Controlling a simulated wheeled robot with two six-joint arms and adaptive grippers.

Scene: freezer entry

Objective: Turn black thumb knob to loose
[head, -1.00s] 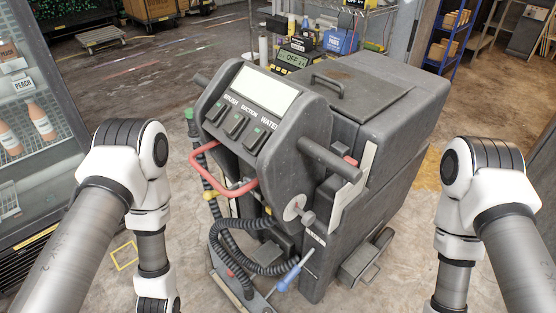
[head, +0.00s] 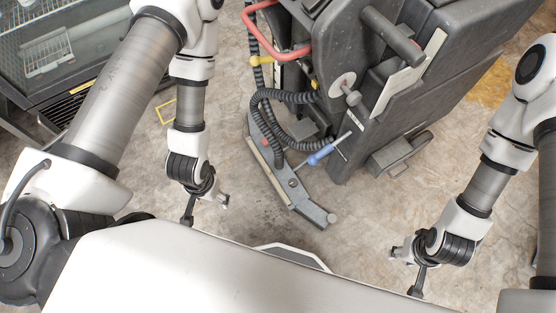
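The dark grey floor-cleaning machine (head: 440,75) stands at the upper middle. A small grey knob (head: 354,98) sits in front of a pale disc (head: 342,84) on its side. A long squeegee bar (head: 283,180) lies low at its foot, with small round fittings on it. I cannot tell for sure which fitting is the black thumb knob. My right gripper (head: 408,270) is open and empty above the floor, right of and below the squeegee. My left gripper (head: 206,208) is open and empty, left of the squeegee. Neither touches the machine.
Black ribbed hoses (head: 258,110) curl down to the squeegee. A blue-handled tool (head: 320,154) sticks out beside it. A red handle bar (head: 262,38) and a pedal (head: 402,155) project from the machine. A glass-fronted cabinet (head: 60,50) stands at upper left. The floor between my grippers is mostly clear.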

